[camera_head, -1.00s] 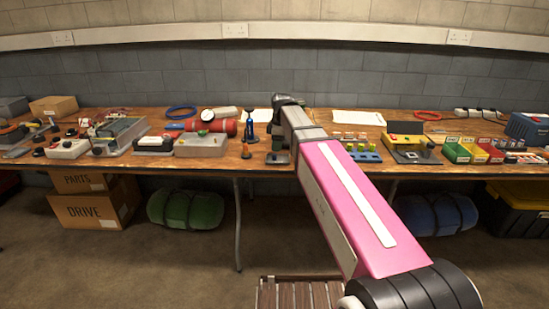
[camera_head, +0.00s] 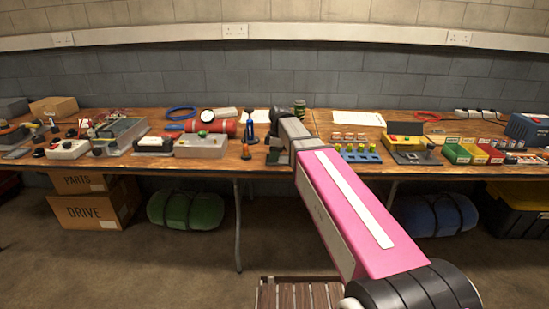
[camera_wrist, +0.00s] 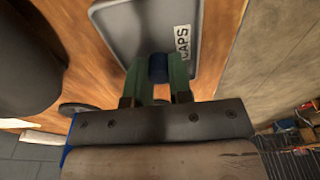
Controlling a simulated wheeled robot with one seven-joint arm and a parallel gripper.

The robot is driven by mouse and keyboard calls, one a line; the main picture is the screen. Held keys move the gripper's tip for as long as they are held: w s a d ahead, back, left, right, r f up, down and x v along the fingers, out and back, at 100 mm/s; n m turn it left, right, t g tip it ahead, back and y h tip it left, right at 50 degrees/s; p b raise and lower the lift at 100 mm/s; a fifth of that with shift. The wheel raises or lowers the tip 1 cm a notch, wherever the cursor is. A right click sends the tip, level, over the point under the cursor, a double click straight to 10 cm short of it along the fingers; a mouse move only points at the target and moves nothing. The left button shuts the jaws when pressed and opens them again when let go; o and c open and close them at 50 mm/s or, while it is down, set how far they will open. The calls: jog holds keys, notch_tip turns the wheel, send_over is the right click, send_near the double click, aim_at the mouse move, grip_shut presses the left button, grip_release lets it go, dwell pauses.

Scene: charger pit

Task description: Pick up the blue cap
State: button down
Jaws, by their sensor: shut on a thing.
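The blue cap (camera_wrist: 158,68) sits between the two green fingertips of my gripper (camera_wrist: 160,78) in the wrist view, and the fingers touch it on both sides. It is over a grey tray (camera_wrist: 130,30) with a white label reading CAPS. I cannot tell whether the cap still rests on the tray floor. In the head view my gripper (camera_head: 277,148) is low over the bench near its front edge, and the cap is hidden there. No other caps show in the tray's visible part.
A blue stand (camera_head: 252,128) and small orange-tipped pieces (camera_head: 245,150) are left of my gripper. A blue rack (camera_head: 358,156) is to the right. A dark round thing (camera_wrist: 25,65) fills the wrist view's left side. The wooden bench (camera_head: 215,165) has a clear front strip.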

jog(key=shift+r, duration=0.15)
jog(key=shift+r, duration=0.6)
notch_tip(320, 180, up, 2)
jog(key=shift+r, duration=0.25)
jog(key=s+a+r, duration=0.7)
jog(key=s+a, duration=0.1)
jog(key=shift+a, duration=0.2)
dwell(0.5)
